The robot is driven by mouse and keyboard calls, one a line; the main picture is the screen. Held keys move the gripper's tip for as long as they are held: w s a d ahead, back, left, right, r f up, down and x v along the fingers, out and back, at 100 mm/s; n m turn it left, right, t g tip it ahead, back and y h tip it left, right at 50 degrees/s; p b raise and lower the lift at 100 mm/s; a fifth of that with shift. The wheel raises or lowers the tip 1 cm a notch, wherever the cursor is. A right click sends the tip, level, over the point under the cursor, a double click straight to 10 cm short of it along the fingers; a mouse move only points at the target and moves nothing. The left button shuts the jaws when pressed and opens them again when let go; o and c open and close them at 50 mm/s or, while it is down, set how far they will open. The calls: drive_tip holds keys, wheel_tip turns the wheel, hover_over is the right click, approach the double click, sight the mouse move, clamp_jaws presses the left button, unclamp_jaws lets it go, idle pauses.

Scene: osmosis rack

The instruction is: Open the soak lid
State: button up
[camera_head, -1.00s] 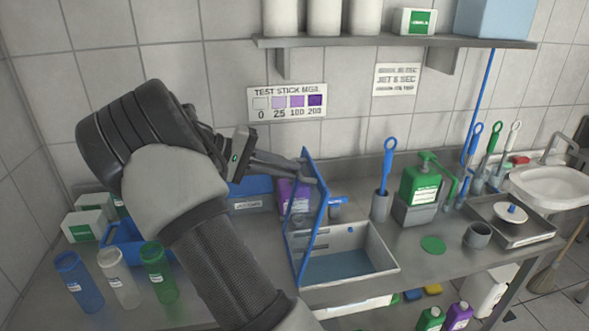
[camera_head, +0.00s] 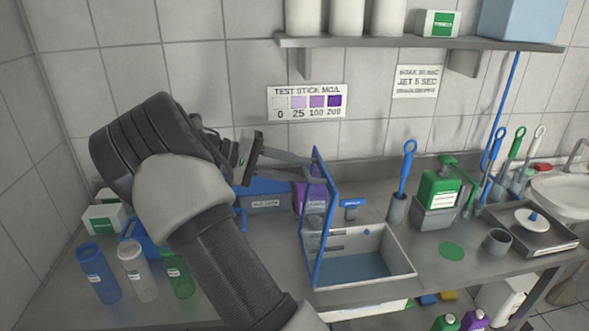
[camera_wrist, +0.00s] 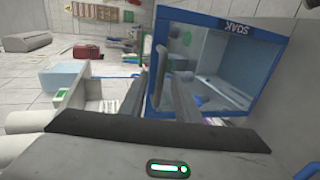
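The soak lid (camera_head: 318,222) is a clear panel in a blue frame. It stands raised, nearly upright, along the left side of the grey soak basin (camera_head: 392,272), whose inside is exposed. In the wrist view the lid (camera_wrist: 232,26) fills the upper right, and its blue rim reads "SOAK". My gripper (camera_head: 316,170) is at the upper part of the lid, with its two fingers apart. In the wrist view my gripper (camera_wrist: 160,90) overlaps the lid's left edge. I cannot tell whether the fingertips touch the frame.
A purple jug (camera_head: 311,194) and a blue bin (camera_head: 262,200) stand behind the lid. Several bottles (camera_head: 132,272) stand at the left. A green pump bottle (camera_head: 439,190) and a brush in a holder (camera_head: 397,207) stand right of the basin. A shelf (camera_head: 420,43) hangs above.

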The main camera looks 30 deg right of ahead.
drive_tip(key=v, duration=1.7)
drive_tip(key=shift+a+b, duration=0.25)
drive_tip(key=shift+b, duration=0.05)
drive_tip(key=shift+r, duration=0.1)
drive_tip(key=s+d+r+n+t+y, duration=0.1)
drive_tip(key=s+d+t+y, duration=0.15)
drive_tip(key=s, duration=0.25)
drive_tip(key=s+d+n+t+y, duration=0.1)
drive_tip(key=s+d+y, duration=0.2)
drive_tip(key=s+y, duration=0.15)
drive_tip(key=s+a+f+n+t+y, duration=0.1)
drive_tip(key=s+a+f+t+y, duration=0.1)
drive_tip(key=s+a, duration=0.4)
drive_tip(key=s+a+f+n+t+y, duration=0.1)
drive_tip(key=s+a+t+y, duration=0.3)
drive_tip(key=s, duration=1)
drive_tip(key=shift+s+a+f+n+t, duration=0.2)
drive_tip(key=shift+a+f+n+t, duration=0.15)
drive_tip(key=shift+a+t, duration=0.65)
